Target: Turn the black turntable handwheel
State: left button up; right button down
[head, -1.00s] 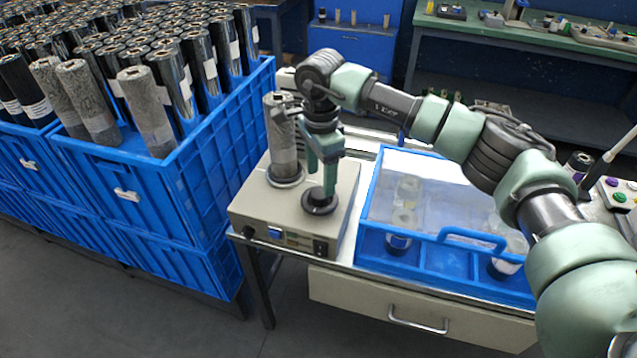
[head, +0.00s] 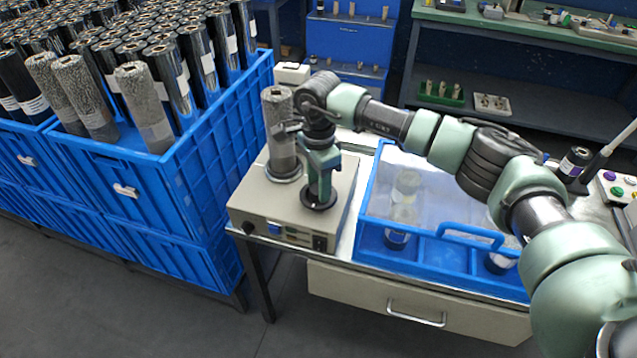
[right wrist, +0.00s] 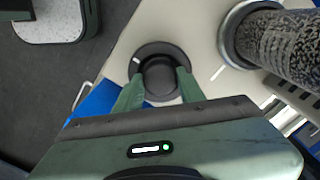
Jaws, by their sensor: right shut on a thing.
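The black turntable handwheel (head: 319,203) lies on top of the beige machine box, near its front right. It also shows in the right wrist view (right wrist: 158,50) as a round black disc with a raised hub. My right gripper (head: 319,190) points straight down over it, and its two fingers are shut on the hub, one on each side (right wrist: 160,84). A speckled grey roll (head: 278,130) stands upright on the turntable just left of my gripper. It also shows in the right wrist view (right wrist: 280,45). My left gripper is not in view.
The beige machine box (head: 262,212) stands on a table. A blue tray with a clear cover (head: 450,265) is close on its right, with several rolls inside. Blue crates (head: 215,150) full of upright rolls stand close on the left.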

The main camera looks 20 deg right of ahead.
jog(key=m+b, duration=0.2)
jog(key=m, duration=0.2)
jog(key=shift+m, duration=0.3)
jog(key=m+b, duration=0.1)
jog(key=m, duration=0.4)
jog(key=shift+r, duration=0.15)
jog(key=shift+w, duration=0.1)
dwell(0.3)
jog(key=c, duration=1)
grip_release()
jog(key=shift+c, duration=0.2)
jog(key=shift+o, duration=0.9)
jog(key=shift+r+b, duration=0.55)
jog(key=shift+r, duration=3.3)
